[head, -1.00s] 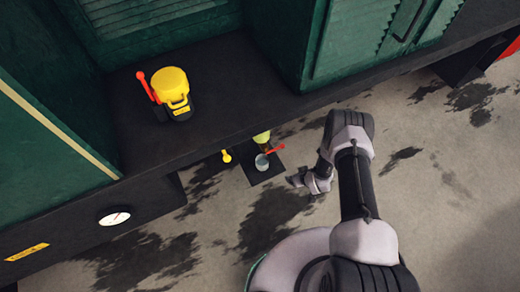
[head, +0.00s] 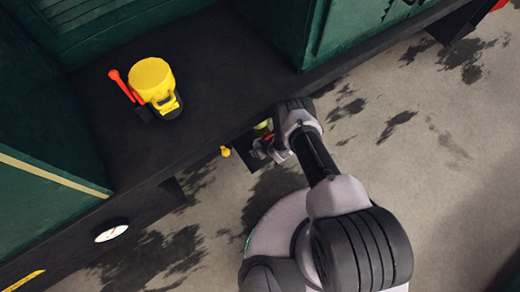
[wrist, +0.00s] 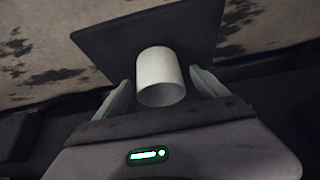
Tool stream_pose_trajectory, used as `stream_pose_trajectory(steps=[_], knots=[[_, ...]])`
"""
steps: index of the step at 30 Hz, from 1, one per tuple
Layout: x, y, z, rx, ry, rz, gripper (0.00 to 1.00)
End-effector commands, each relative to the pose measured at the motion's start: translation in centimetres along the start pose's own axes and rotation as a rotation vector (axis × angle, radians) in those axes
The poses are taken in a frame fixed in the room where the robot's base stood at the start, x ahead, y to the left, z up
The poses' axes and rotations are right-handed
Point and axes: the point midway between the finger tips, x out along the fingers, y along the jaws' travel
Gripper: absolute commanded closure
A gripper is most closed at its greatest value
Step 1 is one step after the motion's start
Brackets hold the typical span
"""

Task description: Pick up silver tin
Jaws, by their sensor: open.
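The silver tin (wrist: 160,72) is a plain pale grey cylinder. In the wrist view it stands at the dark plate (wrist: 112,42), between the two fingers of my gripper (wrist: 160,84). The fingers are open, one on each side of the tin, with a visible gap on both sides. In the head view my gripper (head: 262,149) is over the small dark step below the ledge and hides the tin.
A yellow lantern-like object (head: 152,80) with a red lever (head: 121,86) stands on the black ledge (head: 215,75). A small yellow knob (head: 225,152) sits left of my gripper. Green cabinet walls rise beside the ledge. Stained floor (head: 400,125) is clear at right.

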Motion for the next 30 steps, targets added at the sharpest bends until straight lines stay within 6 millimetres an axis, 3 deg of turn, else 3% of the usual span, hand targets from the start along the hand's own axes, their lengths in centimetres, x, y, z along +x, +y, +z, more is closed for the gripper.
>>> stream_pose_trajectory(steps=[1, 3, 11, 21, 22, 23, 30], knots=[[1.47, 0.02, 0.16, -0.003, 0.004, 0.0, 0.17], [2.15, 0.03, 0.08, -0.002, 0.003, 0.0, 0.17], [2.11, 0.05, -0.11, -0.001, 0.002, 0.001, 0.19], [2.1, 0.06, -0.11, -0.001, 0.002, 0.001, 0.85], [2.1, 0.07, -0.12, -0.001, 0.002, 0.001, 0.85], [2.1, 0.07, -0.12, -0.001, 0.002, 0.001, 0.92], [1.64, 0.08, -0.43, -0.001, 0.003, 0.001, 0.92]])
